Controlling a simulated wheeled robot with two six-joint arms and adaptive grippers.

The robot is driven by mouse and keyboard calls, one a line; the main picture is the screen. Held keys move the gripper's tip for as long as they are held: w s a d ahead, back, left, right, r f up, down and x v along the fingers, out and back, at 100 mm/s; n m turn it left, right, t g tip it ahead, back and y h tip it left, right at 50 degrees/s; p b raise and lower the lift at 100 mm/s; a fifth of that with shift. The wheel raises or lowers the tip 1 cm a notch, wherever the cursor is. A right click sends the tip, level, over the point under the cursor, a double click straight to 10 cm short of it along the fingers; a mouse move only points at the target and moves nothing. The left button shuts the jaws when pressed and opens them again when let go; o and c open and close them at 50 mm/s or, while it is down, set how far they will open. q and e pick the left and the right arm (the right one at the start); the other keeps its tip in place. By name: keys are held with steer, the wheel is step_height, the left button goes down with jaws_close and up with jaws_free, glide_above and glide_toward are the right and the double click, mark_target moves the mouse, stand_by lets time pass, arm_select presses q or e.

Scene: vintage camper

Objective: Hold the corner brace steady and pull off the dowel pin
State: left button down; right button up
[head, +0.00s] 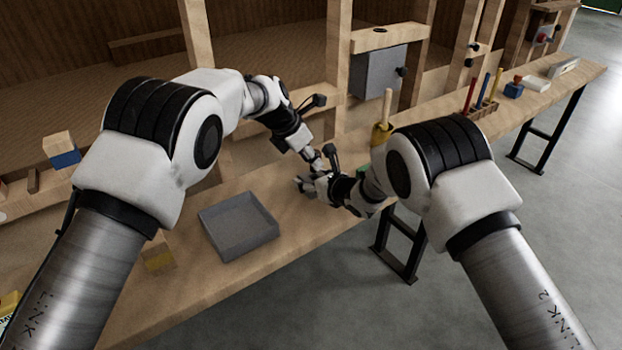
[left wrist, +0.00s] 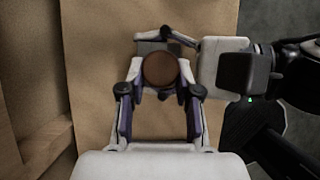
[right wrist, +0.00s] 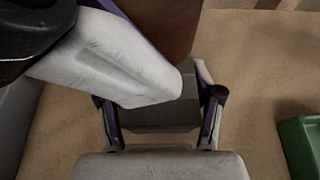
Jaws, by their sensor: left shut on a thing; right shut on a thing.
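The dowel pin (left wrist: 160,70) shows its round brown end in the left wrist view, between the two fingers of my left gripper (left wrist: 160,84). My left gripper is shut on it. The corner brace (right wrist: 160,117) is a grey piece between the fingers of my right gripper (right wrist: 160,105), which is shut on it. Part of the brace also shows beyond the pin in the left wrist view (left wrist: 148,47). The brown pin shows at the top of the right wrist view (right wrist: 170,22). In the head view both grippers meet over the bench, and they mostly hide both parts.
A grey tray (head: 205,221) stands on the wooden bench (head: 300,235) left of the grippers. A green object (right wrist: 303,145) lies close to my right gripper. A rack with several tools (head: 483,109) is farther right. Bench in front is clear.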

steer(key=shift+f, duration=0.15)
arm_select(q)
steer(key=shift+r, duration=2)
arm_select(e)
steer(key=o, duration=1.3)
arm_select(q)
steer(key=shift+w+f, duration=0.1)
arm_select(e)
steer(key=shift+o, duration=0.7)
